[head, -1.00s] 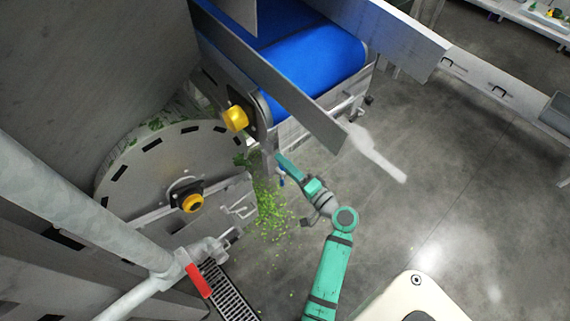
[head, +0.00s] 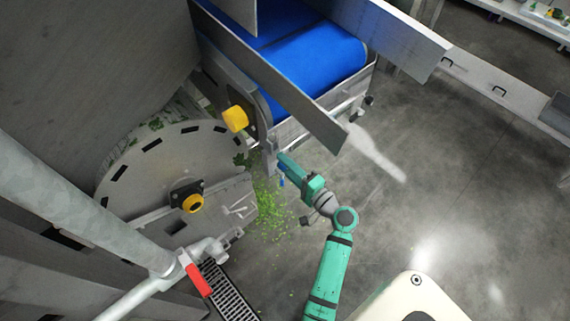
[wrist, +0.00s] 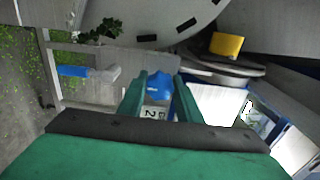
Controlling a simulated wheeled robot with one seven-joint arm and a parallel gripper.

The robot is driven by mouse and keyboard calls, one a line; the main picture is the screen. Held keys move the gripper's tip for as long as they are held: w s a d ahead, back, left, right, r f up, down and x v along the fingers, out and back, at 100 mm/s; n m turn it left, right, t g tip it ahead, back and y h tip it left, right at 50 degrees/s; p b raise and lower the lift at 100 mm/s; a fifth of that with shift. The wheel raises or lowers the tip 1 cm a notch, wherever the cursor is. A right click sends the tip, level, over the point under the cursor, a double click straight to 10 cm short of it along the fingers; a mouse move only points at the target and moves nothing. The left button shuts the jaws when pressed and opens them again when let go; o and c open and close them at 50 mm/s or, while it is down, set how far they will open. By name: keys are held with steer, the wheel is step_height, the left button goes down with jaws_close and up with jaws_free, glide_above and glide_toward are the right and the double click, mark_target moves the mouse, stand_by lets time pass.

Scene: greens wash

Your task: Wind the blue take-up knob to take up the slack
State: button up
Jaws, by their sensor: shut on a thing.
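The blue take-up knob (wrist: 158,88) shows in the wrist view, between the two green fingers of my gripper (wrist: 157,78). The fingers are shut on it. A small label with a "2" sits just below the knob, partly hidden by my gripper. In the head view my gripper (head: 283,160) is at the lower end of the conveyor frame, and it hides the knob. The conveyor's blue belt (head: 318,65) runs above and beyond it.
A blue-handled lever (wrist: 72,71) sits left of the knob in the wrist view. Yellow caps (head: 235,118) and a round drum (head: 150,170) are at the left. Green leaf scraps (head: 272,208) lie on the floor below. The floor at the right is open.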

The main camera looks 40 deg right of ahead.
steer(key=o, duration=1)
steer(key=shift+o, duration=0.2)
